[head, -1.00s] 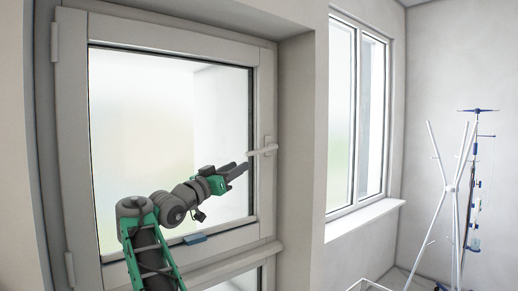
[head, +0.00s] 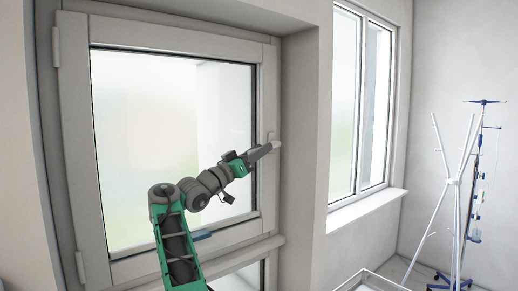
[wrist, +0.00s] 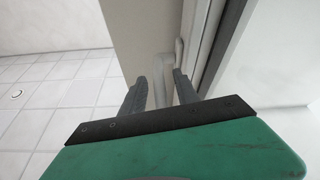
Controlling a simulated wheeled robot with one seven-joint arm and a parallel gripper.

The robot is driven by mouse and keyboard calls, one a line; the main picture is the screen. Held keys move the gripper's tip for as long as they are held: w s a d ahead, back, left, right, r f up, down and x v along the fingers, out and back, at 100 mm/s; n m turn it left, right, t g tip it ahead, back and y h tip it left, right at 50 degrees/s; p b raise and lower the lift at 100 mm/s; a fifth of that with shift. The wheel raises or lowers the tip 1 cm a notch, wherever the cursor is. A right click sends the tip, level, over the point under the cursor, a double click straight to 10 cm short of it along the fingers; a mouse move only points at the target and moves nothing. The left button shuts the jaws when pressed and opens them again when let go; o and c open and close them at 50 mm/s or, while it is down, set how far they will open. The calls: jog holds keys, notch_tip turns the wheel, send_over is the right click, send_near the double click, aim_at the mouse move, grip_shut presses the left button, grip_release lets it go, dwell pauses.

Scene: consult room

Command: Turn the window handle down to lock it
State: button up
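The window handle (head: 274,139) is pale and sits on the right side of the window frame (head: 268,90). In the head view my gripper (head: 264,151) covers most of it, so its lever angle is hard to read. In the wrist view the pale handle (wrist: 161,88) lies between my two dark fingers, with a mounting plate (wrist: 179,53) beyond. My gripper in the wrist view (wrist: 160,82) is open, its fingertips on either side of the handle. I see no clear contact.
The window is shut in its frame, with hinges (head: 56,48) on the left. A second window (head: 358,110), a white coat stand (head: 456,185) and a pole on wheels (head: 474,205) stand to the right.

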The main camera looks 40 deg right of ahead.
jog(key=shift+c, duration=0.3)
grip_shut()
jog(key=shift+f, duration=0.1)
dwell(1.0)
